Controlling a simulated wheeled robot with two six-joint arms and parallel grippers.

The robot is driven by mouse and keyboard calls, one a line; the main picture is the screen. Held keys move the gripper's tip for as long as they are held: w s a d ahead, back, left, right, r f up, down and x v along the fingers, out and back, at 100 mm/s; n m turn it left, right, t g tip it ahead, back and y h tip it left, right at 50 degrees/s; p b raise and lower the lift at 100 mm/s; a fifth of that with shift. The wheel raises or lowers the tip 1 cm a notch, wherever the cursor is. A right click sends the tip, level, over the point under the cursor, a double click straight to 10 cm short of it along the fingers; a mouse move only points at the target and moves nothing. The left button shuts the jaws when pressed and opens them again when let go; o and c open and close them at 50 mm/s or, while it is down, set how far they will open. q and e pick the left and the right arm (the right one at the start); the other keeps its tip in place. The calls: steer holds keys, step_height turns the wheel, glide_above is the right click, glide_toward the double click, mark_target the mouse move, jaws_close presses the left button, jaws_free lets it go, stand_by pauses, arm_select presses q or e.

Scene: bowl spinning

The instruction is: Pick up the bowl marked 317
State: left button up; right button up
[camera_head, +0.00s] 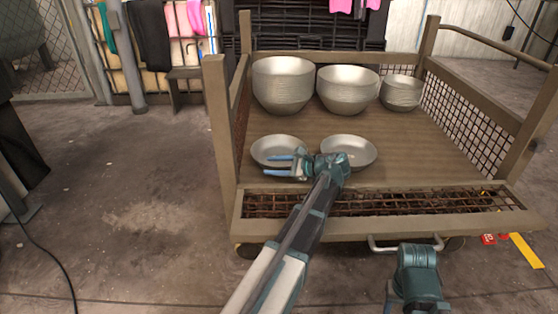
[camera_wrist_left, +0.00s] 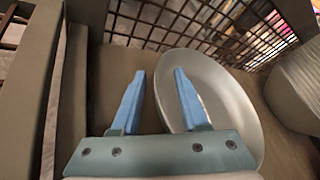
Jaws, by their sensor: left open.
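Two shallow metal bowls lie side by side near the front of the cart deck: a left bowl (camera_head: 277,148) and a right bowl (camera_head: 350,150). No number is readable on any bowl, so I cannot tell which is marked 317. My left gripper (camera_head: 268,166) is open at the front edge of the left bowl. In the left wrist view, the open blue fingers (camera_wrist_left: 159,75) lie either side of a bowl's near rim (camera_wrist_left: 230,105), one over its inside and one outside. I cannot tell whether they touch it. My right arm's teal wrist shows at lower right; its fingers are not visible.
The wooden cart (camera_head: 228,150) has corner posts, mesh sides and a raised front edge.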

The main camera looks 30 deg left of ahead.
arm_select(q)
steer(key=shift+a+f, duration=0.15)
steer(key=shift+a, duration=0.3)
jaws_close()
stand_by(1.1)
